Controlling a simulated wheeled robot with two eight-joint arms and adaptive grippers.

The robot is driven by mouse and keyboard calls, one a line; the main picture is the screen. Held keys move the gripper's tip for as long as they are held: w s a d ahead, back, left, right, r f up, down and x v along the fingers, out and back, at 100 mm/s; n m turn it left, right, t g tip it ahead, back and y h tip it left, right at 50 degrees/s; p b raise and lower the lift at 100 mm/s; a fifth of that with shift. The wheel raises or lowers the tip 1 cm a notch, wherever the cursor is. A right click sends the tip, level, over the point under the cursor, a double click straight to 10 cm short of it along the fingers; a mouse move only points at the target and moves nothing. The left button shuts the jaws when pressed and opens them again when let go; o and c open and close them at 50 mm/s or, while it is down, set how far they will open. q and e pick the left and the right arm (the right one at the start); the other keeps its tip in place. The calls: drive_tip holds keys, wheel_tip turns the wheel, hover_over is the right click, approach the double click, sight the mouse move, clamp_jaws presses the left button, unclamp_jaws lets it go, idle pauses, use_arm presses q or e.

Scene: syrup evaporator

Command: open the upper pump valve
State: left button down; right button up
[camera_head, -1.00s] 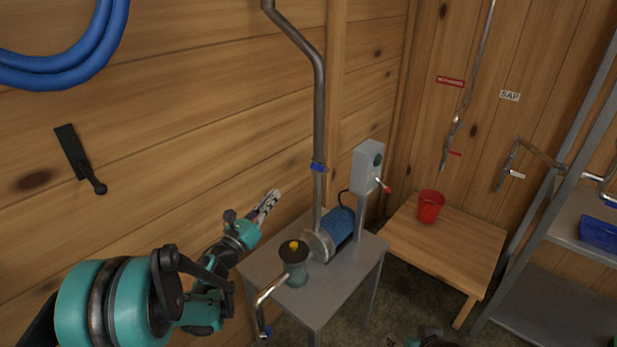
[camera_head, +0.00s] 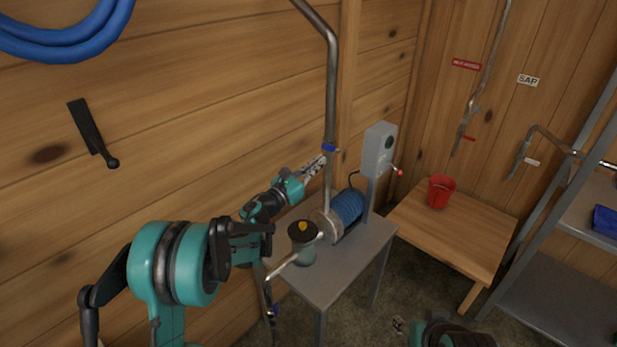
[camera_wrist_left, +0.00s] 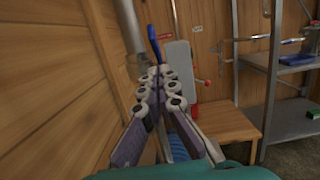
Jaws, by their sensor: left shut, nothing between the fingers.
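The upper pump valve (camera_head: 329,147) is a small blue handle on the vertical grey pipe (camera_head: 332,95) above the pump. In the left wrist view the blue handle (camera_wrist_left: 154,42) shows just beyond the fingertips, beside the pipe (camera_wrist_left: 130,28). My left gripper (camera_head: 320,162) is shut and empty, its tips close below and left of the valve. Whether they touch it I cannot tell. The left fingers (camera_wrist_left: 157,76) meet in the wrist view. My right gripper (camera_head: 398,325) shows only in part at the bottom edge; its jaws are unclear.
The blue pump motor (camera_head: 347,207) and a dark-topped canister (camera_head: 303,250) stand on a grey metal table (camera_head: 345,262). A grey switch box (camera_head: 379,150) with a red-tipped lever stands right of the pipe. A red bucket (camera_head: 440,191) sits on a wooden table (camera_head: 455,240).

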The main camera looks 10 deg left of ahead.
use_arm(q)
drive_tip(key=shift+w+d+r, duration=0.25)
drive_tip(key=shift+w+r, duration=0.05)
drive_tip(key=shift+r, duration=0.3)
drive_tip(key=shift+r, duration=0.1)
drive_tip(key=shift+r+g+y+p, duration=0.2)
drive_tip(key=shift+g+y+p, duration=0.1)
drive_tip(key=shift+p, duration=0.2)
